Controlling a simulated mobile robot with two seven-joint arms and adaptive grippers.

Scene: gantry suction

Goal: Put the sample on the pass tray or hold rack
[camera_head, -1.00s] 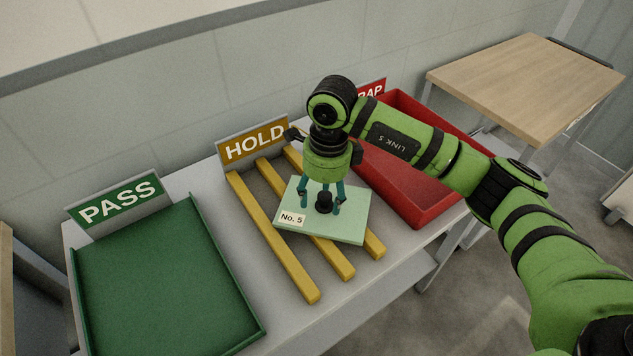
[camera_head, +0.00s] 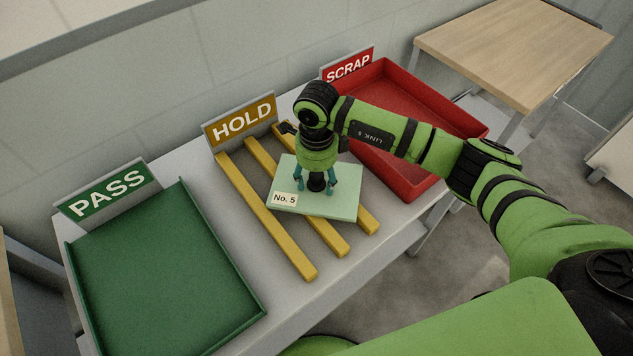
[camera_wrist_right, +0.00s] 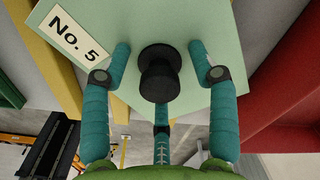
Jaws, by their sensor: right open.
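The sample is a pale green square plate (camera_head: 341,201) with a white "No. 5" label and a black knob (camera_head: 317,182). It lies askew across the yellow rails of the hold rack (camera_head: 269,222), below the HOLD sign (camera_head: 241,121). My right gripper (camera_head: 315,188) is open above the plate, its teal fingers spread around the knob. In the right wrist view the knob (camera_wrist_right: 160,75) stands between the fingers with gaps at the sides. The green pass tray (camera_head: 165,280) at the left is empty. My left gripper is not in view.
A red scrap bin (camera_head: 408,180), empty where it shows, stands right of the rack, partly behind my right arm. All three stand on a grey bench (camera_head: 290,308) against a wall. A wooden-topped table (camera_head: 515,50) stands at the back right.

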